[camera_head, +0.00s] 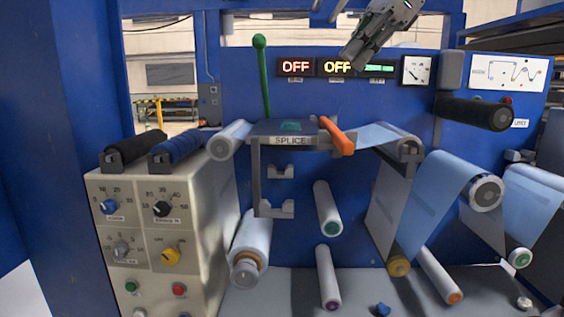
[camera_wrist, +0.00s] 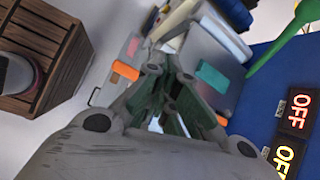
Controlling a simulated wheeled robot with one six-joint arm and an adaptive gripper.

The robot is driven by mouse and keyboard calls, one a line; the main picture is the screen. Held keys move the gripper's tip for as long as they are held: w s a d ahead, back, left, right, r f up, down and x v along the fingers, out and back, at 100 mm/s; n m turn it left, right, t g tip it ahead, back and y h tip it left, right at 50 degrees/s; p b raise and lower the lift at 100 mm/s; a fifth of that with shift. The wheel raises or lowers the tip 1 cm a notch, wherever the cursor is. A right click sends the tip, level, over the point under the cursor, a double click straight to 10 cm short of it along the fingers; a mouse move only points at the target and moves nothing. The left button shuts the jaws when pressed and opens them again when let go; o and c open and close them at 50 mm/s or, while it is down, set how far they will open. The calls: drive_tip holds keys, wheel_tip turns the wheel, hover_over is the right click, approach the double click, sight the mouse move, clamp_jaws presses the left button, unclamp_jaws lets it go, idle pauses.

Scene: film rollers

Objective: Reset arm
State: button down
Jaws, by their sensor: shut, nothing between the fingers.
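My gripper (camera_head: 357,53) hangs at the top of the head view, in front of the blue panel's upper edge and close to the lit displays. Its fingers point down and to the left, and they are shut with nothing in them. In the wrist view my gripper (camera_wrist: 166,100) fills the middle, with the fingers close together. The splice table (camera_head: 268,129) with its orange handle (camera_head: 337,136) is below and to the left of the gripper in the head view, apart from it. A green lever (camera_head: 263,75) stands upright behind the table.
Two red and yellow OFF displays (camera_head: 296,67) and a dial gauge (camera_head: 417,71) sit on the panel. A black roller (camera_head: 474,112) juts out at right. Film rollers (camera_head: 328,208) fill the area below. A control cabinet (camera_head: 166,230) stands left. A wooden crate (camera_wrist: 38,60) shows in the wrist view.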

drive_tip(key=s+d+f+n+t+h, duration=0.1)
drive_tip(key=s+d+f+n+h, duration=0.1)
drive_tip(key=s+d+f+n, duration=0.3)
drive_tip(key=s+d+f+n+t+h, duration=0.1)
drive_tip(key=s+d+f+n+h, duration=0.1)
drive_tip(key=s+d+f+n, duration=0.3)
drive_tip(key=s+d+f+n+t+h, duration=0.1)
drive_tip(key=s+d+f+n+h, duration=0.2)
drive_tip(key=d+f, duration=0.8)
drive_tip(key=s+f+n, duration=0.2)
drive_tip(key=s+f, duration=0.2)
drive_tip(key=f, duration=0.4)
drive_tip(key=shift+s+d+f, duration=0.25)
drive_tip(key=shift+s+d, duration=0.1)
drive_tip(key=shift+d, duration=0.05)
